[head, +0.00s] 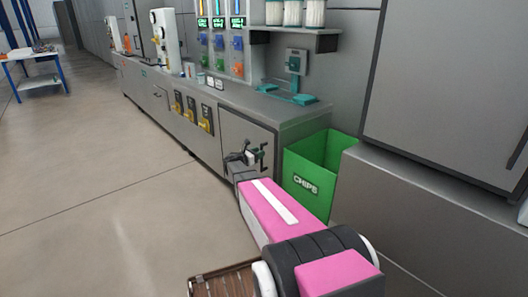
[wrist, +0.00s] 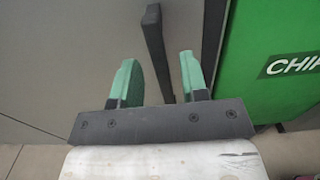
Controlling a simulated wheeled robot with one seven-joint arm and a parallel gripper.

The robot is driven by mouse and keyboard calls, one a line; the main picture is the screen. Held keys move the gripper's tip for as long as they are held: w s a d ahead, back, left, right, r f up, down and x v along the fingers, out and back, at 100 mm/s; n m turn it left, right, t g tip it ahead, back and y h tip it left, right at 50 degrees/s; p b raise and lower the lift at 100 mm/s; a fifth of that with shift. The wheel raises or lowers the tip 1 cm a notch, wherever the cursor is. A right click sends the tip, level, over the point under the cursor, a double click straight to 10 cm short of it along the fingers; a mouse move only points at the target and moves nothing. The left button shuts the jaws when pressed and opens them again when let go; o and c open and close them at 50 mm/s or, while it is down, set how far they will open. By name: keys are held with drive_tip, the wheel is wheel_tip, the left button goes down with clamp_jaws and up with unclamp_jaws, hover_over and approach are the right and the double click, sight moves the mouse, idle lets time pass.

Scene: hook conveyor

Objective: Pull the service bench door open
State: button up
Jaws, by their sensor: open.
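The service bench door (head: 235,131) is a grey panel at the right end of the long grey bench, and it looks shut. It fills much of the wrist view (wrist: 70,50). Its handle (wrist: 155,45) is a dark upright bar, slightly tilted in the wrist view. My gripper (head: 256,155) is in front of the door, and its green-padded fingers (wrist: 157,80) are open. The handle's lower part shows between the two fingers in the wrist view, touching neither. I cannot tell how deep it sits between them. In the head view my gripper hides most of the handle.
A green CHIPS bin (head: 305,175) stands right beside the door's right side, and also shows in the wrist view (wrist: 270,30). A grey cabinet block (head: 400,195) is further right. The floor (head: 110,180) left of the bench is clear. A blue-legged table (head: 38,80) stands far left.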

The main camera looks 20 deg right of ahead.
drive_tip(key=shift+x, duration=2.05)
clamp_jaws()
